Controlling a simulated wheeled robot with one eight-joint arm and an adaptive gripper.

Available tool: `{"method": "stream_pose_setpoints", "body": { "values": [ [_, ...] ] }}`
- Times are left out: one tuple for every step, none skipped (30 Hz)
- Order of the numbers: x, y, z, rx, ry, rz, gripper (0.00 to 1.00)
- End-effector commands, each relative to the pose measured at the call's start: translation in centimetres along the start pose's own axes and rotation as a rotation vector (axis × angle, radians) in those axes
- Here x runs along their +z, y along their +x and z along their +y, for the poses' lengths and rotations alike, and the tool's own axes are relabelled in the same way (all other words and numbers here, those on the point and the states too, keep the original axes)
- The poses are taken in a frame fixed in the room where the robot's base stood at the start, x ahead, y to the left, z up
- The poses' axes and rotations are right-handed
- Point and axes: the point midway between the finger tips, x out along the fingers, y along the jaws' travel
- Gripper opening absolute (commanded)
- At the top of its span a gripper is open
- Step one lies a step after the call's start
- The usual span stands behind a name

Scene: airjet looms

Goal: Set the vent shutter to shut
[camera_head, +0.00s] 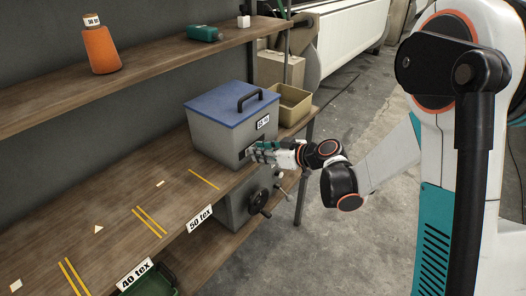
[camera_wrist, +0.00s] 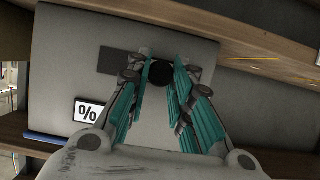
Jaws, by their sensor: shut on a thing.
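A grey box (camera_head: 212,140) with a blue lid and black handle stands at the far end of the workbench. In the wrist view a dark rectangle (camera_wrist: 112,61), seemingly the vent opening, lies left of a round black knob (camera_wrist: 161,74). My gripper (camera_head: 258,151) is at the front of the box, its teal fingers (camera_wrist: 160,82) shut around the knob. The fingers partly hide the shutter in the head view.
A tan open bin (camera_head: 291,104) stands behind the box. Below the bench top is a grey unit with a handwheel (camera_head: 259,200). A shelf above holds an orange cone (camera_head: 101,50) and a green object (camera_head: 204,33). The floor to the right is open.

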Motion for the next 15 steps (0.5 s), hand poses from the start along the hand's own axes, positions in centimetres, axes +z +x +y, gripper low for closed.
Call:
{"method": "stream_pose_setpoints", "body": {
  "values": [
    [0.0, 0.1, -1.0, -0.004, -0.001, 0.000, 0.00],
    [0.0, 0.1, -1.5, -0.004, -0.001, 0.000, 0.00],
    [0.0, 0.1, -2.0, -0.003, -0.001, 0.001, 0.00],
    [0.0, 0.0, -2.4, -0.002, -0.001, 0.001, 0.00],
    [0.0, 0.0, -2.6, -0.002, -0.001, 0.001, 0.00],
    [0.0, 0.0, -2.7, -0.002, -0.001, 0.001, 0.00],
    [0.0, 0.0, -2.8, -0.002, -0.001, 0.001, 0.00],
    [0.0, 0.0, -2.8, -0.002, -0.001, 0.001, 0.00],
    [0.0, 0.0, -2.8, -0.002, -0.001, 0.001, 0.00],
    [0.0, 0.0, -2.8, -0.003, 0.000, 0.001, 0.00],
    [0.0, 0.0, -2.8, -0.003, 0.000, 0.001, 0.00],
    [0.0, 0.0, -2.8, -0.003, 0.000, 0.001, 0.00],
    [0.0, 0.0, -2.8, -0.004, 0.000, 0.001, 0.00],
    [0.0, 0.0, -2.8, -0.004, 0.000, 0.001, 0.25],
    [0.0, 0.0, -2.8, -0.004, 0.000, 0.001, 0.34]
  ]
}}
